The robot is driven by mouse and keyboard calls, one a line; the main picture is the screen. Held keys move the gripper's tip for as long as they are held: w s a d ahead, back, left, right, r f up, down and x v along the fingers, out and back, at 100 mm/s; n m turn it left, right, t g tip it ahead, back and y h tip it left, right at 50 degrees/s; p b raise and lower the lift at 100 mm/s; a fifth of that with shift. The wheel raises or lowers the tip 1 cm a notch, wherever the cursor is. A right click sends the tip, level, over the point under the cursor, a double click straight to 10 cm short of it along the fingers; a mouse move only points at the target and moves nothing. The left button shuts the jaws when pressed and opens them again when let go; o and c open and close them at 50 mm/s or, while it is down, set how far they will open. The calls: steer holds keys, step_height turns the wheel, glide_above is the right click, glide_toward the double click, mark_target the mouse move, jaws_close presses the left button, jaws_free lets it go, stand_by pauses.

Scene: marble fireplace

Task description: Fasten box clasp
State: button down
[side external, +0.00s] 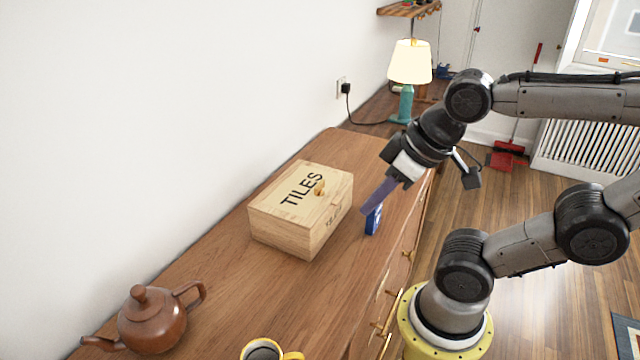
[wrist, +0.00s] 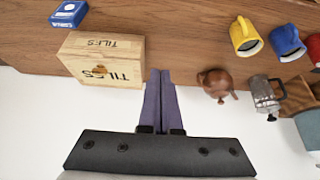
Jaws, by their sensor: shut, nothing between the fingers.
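A pale wooden box (side external: 290,215) marked TILES sits on the wooden sideboard, and its lid looks shut. A small brass-coloured clasp (side external: 320,188) shows on the lid near the edge; the exact position of its parts is too small to tell. The box also shows in the wrist view (wrist: 128,52), upper left of the fingers, with the clasp (wrist: 99,70) on its top. My gripper (side external: 366,211) is shut and empty, its long purple fingers pointing down and left, to the right of the box in the side view. In the wrist view the fingertips (wrist: 160,73) are beside the box.
A blue packet (side external: 374,219) stands near the sideboard's front edge, close to my fingers. A brown teapot (side external: 152,318) and a yellow mug (side external: 266,350) are at the near end. A lamp (side external: 408,66) stands beyond. The sideboard top (side external: 350,155) behind the box is clear.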

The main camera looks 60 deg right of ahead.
steer(key=c, duration=1.2)
jaws_free()
steer(key=shift+o, duration=1.3)
steer(key=shift+s+n, duration=0.1)
steer(key=shift+n, duration=0.7)
step_height(320, 180, up, 4)
steer(key=w+d+f+n+h, duration=0.1)
steer(key=w+d+n, duration=0.2)
steer(key=n, duration=0.3)
steer(key=n+g+h, duration=0.4)
steer(key=n+g, duration=0.2)
steer(key=n, duration=0.4)
glide_above(319, 183)
steer(key=a, duration=0.6)
steer(key=f, duration=0.2)
steer(key=shift+y, duration=0.3)
steer(key=x, duration=1.4)
steer(key=shift+w+d, duration=0.1)
steer(key=shift+w, duration=0.05)
